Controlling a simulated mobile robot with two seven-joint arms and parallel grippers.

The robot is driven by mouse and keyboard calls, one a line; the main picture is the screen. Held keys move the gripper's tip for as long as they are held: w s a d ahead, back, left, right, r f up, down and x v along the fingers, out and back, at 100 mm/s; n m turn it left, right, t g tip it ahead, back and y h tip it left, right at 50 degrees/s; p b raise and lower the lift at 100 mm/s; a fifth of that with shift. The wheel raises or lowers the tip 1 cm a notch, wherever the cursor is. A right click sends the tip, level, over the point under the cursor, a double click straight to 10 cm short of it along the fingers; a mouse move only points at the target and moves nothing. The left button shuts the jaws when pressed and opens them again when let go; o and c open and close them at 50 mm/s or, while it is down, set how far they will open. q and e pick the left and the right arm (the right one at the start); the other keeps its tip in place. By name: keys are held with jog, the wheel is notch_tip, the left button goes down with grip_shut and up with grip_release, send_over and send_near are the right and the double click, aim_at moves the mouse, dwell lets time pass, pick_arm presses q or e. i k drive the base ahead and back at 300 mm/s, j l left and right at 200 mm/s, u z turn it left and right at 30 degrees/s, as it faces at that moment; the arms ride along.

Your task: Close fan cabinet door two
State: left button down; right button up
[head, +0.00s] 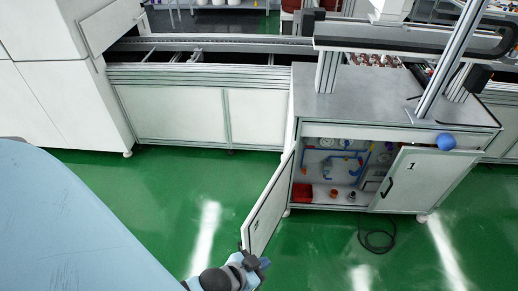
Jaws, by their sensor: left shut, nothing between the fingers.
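The fan cabinet (400,106) stands on the right. Its left door (267,208) stands open, swung out towards me; I take it as door two, though I cannot read a number on it. The right door (430,172) carries a "1" and a dark handle and covers the right part of the opening. My left gripper (250,262) is shut and empty, at the near lower end of the open door. I cannot tell whether it touches the door. My right gripper is not in view.
Inside the cabinet are blue pipes (326,145), a red box (301,192) and small parts. A blue ball (446,141) is at its front top edge. A black cable (376,240) lies on the green floor. A conveyor (200,78) runs behind. The floor (165,185) left of the door is clear.

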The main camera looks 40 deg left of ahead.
aim_at(257, 231)
jog(key=j+z, duration=0.1)
jog(key=j, duration=0.25)
jog(key=k+j, duration=0.15)
jog(key=j, duration=0.2)
jog(key=j+z, duration=0.15)
jog(key=j, duration=0.2)
jog(key=j+z, duration=0.1)
jog(key=j, duration=1.6)
jog(key=j+z, duration=0.2)
jog(key=j, duration=0.35)
jog(key=j+z, duration=0.2)
jog(key=j, duration=0.4)
jog(key=j+z, duration=0.25)
jog(key=j, duration=0.35)
jog(key=j+z, duration=0.2)
jog(key=j, duration=0.35)
jog(key=k+j+z, duration=0.2)
jog(key=j, duration=0.35)
jog(key=i, duration=0.05)
